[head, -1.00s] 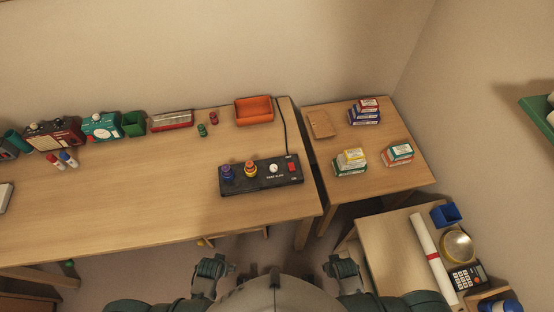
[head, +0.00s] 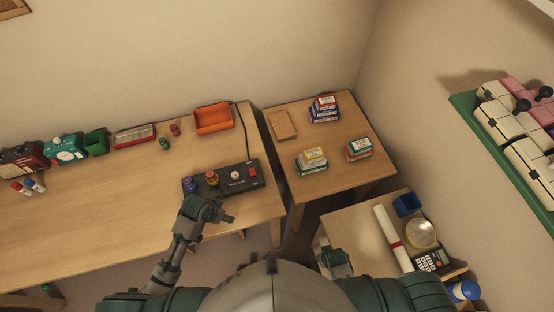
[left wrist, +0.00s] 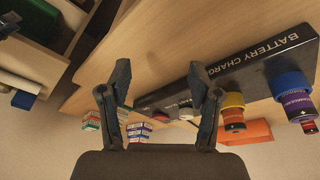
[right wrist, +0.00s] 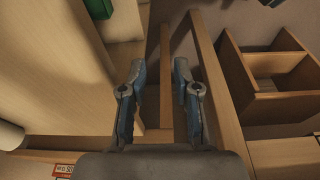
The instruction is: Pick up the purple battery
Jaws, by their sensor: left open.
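The purple battery (head: 190,184) stands upright at the left end of the black battery charger (head: 243,182) on the long table. In the left wrist view the purple battery (left wrist: 296,105) is at the right edge, with a blue base. A yellow and red battery (head: 212,178) stands beside it on the charger. My left gripper (head: 229,215) is over the table's front edge, just in front of the charger and apart from the battery. Its fingers (left wrist: 158,85) are open and empty. My right gripper (right wrist: 159,75) is open and empty, low by the right-hand table.
An orange tray (head: 213,118) and small green and red batteries lie behind the charger. A side table (head: 330,170) holds stacked boxes. A lower table (head: 366,225) at right holds a rolled paper and a calculator.

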